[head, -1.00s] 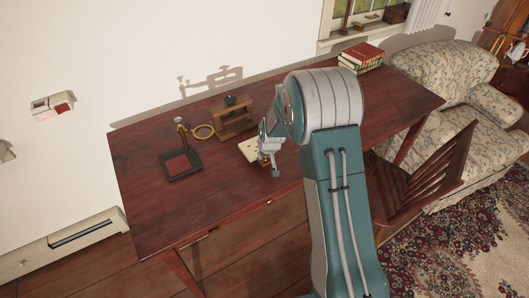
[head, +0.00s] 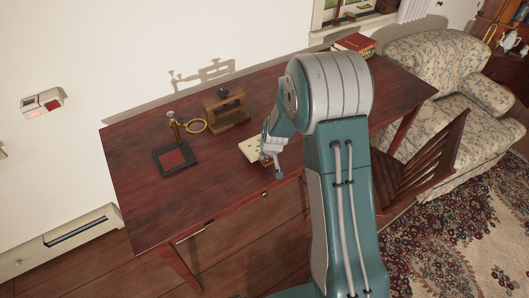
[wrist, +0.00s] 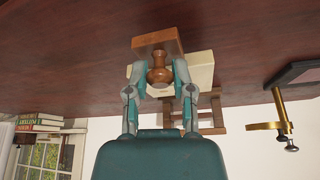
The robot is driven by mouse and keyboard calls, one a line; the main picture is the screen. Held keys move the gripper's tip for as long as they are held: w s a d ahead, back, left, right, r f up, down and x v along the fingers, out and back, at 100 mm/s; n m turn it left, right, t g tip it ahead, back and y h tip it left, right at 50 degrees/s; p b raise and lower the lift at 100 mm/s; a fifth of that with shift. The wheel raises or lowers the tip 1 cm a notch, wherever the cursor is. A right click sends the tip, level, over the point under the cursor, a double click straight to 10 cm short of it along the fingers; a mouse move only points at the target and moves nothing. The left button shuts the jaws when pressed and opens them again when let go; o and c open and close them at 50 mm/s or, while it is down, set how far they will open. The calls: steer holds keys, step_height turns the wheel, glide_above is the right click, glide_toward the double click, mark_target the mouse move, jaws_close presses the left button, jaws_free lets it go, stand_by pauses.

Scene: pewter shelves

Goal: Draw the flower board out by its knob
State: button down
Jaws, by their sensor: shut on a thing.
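The flower board (head: 252,148) is a pale cream slab with small dark marks, lying low over the desk in front of a wooden frame (head: 225,108). In the wrist view, a brown wooden block (wrist: 150,43) carries a turned wooden knob (wrist: 159,73), with the pale board (wrist: 202,68) behind it. My gripper (wrist: 160,82) is shut around the knob, one finger on each side. In the head view my gripper (head: 272,160) is at the board's near right end and hides part of it. I cannot tell whether the board touches the desk.
Books (head: 355,44) lie at the desk's back right. A slatted chair (head: 425,160) is at right. The desk's front left (head: 165,215) is clear.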

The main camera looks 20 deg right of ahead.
steer(key=shift+s+d, duration=0.35)
steer(key=shift+s, duration=0.6)
steer(key=shift+s+d, duration=0.3)
steer(key=shift+s, duration=0.7)
steer(key=shift+s+d, duration=0.35)
steer(key=shift+s, duration=0.6)
steer(key=shift+r, duration=0.1)
steer(key=shift+r, duration=3)
